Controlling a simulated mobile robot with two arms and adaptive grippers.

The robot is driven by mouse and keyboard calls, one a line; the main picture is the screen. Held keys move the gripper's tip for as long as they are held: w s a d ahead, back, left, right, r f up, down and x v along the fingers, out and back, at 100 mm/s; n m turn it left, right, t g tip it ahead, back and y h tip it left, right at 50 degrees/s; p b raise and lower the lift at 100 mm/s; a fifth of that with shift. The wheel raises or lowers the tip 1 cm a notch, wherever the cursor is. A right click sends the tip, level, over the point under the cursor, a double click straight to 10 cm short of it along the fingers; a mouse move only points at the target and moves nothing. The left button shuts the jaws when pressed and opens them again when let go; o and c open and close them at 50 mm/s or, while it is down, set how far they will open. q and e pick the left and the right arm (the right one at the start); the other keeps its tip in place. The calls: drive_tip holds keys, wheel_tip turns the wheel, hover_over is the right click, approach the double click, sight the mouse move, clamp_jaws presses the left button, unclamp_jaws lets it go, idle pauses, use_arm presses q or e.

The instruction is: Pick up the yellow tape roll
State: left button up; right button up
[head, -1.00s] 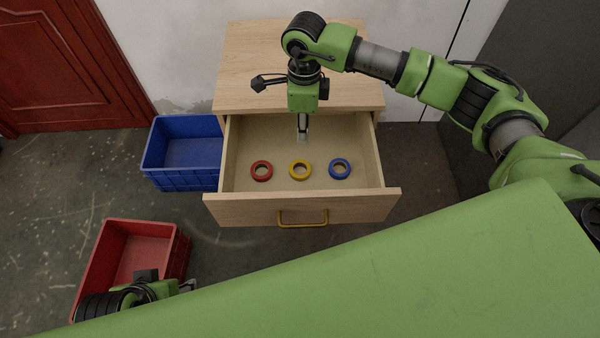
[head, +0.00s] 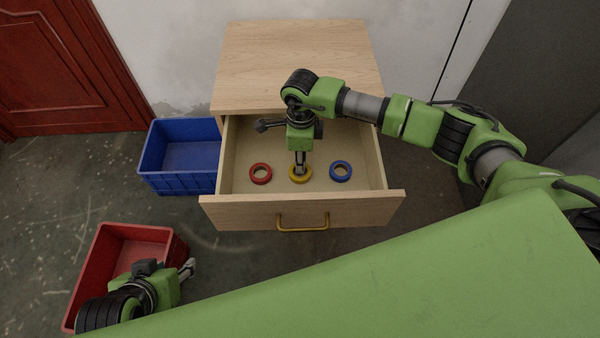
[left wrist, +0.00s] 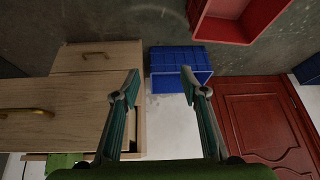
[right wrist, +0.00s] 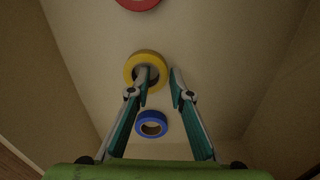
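The yellow tape roll (head: 300,180) lies flat in the open drawer between a red and a blue roll. It also shows in the right wrist view (right wrist: 132,70). My right gripper (head: 300,168) points down at it. In the right wrist view my right gripper (right wrist: 159,76) is open. One finger overlaps the roll's hole and the other is just outside its right side. I cannot tell whether either finger touches the roll. My left gripper (head: 187,268) is beside the red crate, open and empty in the left wrist view (left wrist: 160,82).
The red roll (head: 260,181) and blue roll (head: 341,179) lie either side in the drawer (head: 235,213), whose walls surround my right gripper. A blue crate (head: 180,185) stands left of the cabinet (head: 295,60). A red crate (head: 90,270) stands at lower left.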

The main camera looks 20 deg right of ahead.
drive_tip(key=shift+f, duration=0.35)
clamp_jaws()
drive_tip(key=shift+r, duration=0.15)
